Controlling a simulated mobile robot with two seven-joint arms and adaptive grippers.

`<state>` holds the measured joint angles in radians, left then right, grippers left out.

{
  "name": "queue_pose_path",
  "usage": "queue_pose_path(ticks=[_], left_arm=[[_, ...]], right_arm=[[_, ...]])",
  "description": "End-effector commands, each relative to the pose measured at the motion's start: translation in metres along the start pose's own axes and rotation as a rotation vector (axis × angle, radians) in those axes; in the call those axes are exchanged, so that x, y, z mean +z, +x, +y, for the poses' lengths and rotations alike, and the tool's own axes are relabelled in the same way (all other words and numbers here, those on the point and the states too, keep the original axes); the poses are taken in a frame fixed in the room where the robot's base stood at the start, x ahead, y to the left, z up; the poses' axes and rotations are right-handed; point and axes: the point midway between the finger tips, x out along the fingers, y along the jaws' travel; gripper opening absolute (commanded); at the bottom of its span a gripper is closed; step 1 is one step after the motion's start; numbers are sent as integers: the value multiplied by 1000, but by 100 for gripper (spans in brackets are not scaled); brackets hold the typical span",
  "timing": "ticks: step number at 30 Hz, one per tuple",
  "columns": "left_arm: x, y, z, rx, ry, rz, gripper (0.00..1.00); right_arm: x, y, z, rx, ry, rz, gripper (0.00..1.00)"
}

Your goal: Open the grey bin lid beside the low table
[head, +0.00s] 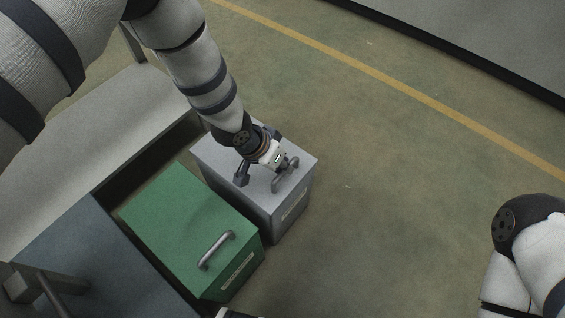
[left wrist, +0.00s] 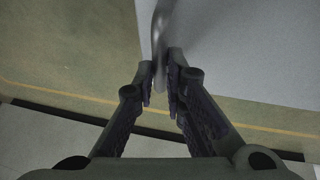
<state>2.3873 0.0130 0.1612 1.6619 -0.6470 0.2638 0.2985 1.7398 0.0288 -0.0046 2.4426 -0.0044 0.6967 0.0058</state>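The grey bin (head: 290,212) stands beside the green bin, its flat grey lid (head: 228,152) lying closed on top. A curved metal handle (head: 287,178) is on the lid near its right edge. My left gripper (head: 279,166) reaches down over the lid to this handle. In the left wrist view the handle (left wrist: 160,28) runs down between the two fingertips (left wrist: 161,68), which are close together on either side of it. The fingers look shut on it. Part of my right arm shows at the lower right; its gripper is out of view.
A green bin (head: 180,213) with its own handle (head: 216,249) stands just left of the grey bin. A blue-grey bin (head: 85,240) is further left. The low pale table (head: 105,140) runs behind them. The floor to the right is clear, with a yellow line (head: 400,83).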

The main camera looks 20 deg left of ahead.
Motion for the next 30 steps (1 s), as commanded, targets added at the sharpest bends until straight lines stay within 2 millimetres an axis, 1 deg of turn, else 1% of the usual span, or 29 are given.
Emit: queue_pose_path(ticks=[5, 8, 11, 17, 21, 27, 30], left_arm=[[-1, -2, 0, 0, 0, 1, 0], [-4, -8, -1, -1, -1, 1, 0], [-9, -19, -2, -2, -1, 4, 0], [-22, -51, -10, -4, -3, 5, 0], [-32, -73, -20, -6, -5, 6, 0], [-43, -103, -38, 123, -66, 6, 0], [-49, -119, -48, 114, -54, 3, 0]], right_arm=[[0, -1, 0, 0, 0, 1, 40], [1, -4, 0, 0, 0, 5, 40], [3, -9, 0, 0, 0, 12, 40], [8, -22, 0, -1, 0, 29, 40], [10, -29, 0, -1, 0, 37, 40], [12, -34, 0, -1, 0, 44, 40], [12, -36, 0, -2, 0, 47, 40]])
